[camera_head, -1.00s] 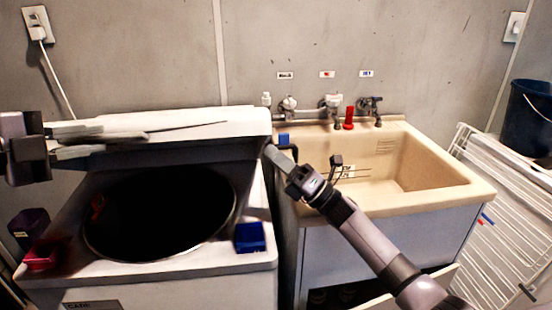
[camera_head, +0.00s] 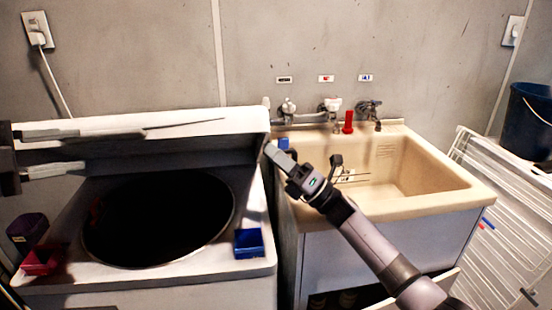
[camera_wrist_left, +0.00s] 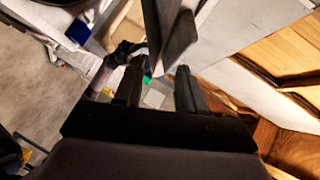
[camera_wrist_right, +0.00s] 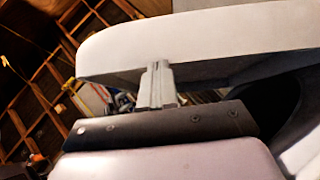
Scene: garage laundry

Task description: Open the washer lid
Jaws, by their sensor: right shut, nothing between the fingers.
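The washer (camera_head: 200,285) stands at the left in the head view, its round dark drum opening (camera_head: 160,215) uncovered. The white lid (camera_head: 225,122) is raised and stands at the back of the opening. My left gripper (camera_head: 80,152) is open at the lid's left side; its two spread fingers also show in the left wrist view (camera_wrist_left: 157,85), with a dark edge beyond them. My right gripper (camera_head: 270,148) is shut and empty near the lid's right end. In the right wrist view its closed fingers (camera_wrist_right: 157,75) point at the pale panel (camera_wrist_right: 200,40); contact is unclear.
A beige sink (camera_head: 420,185) with taps stands right of the washer. A blue tray (camera_head: 249,243) and a red tray (camera_head: 40,264) sit on the washer's front corners. A white drying rack (camera_head: 505,200) and a dark blue bucket (camera_head: 530,118) are at the far right.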

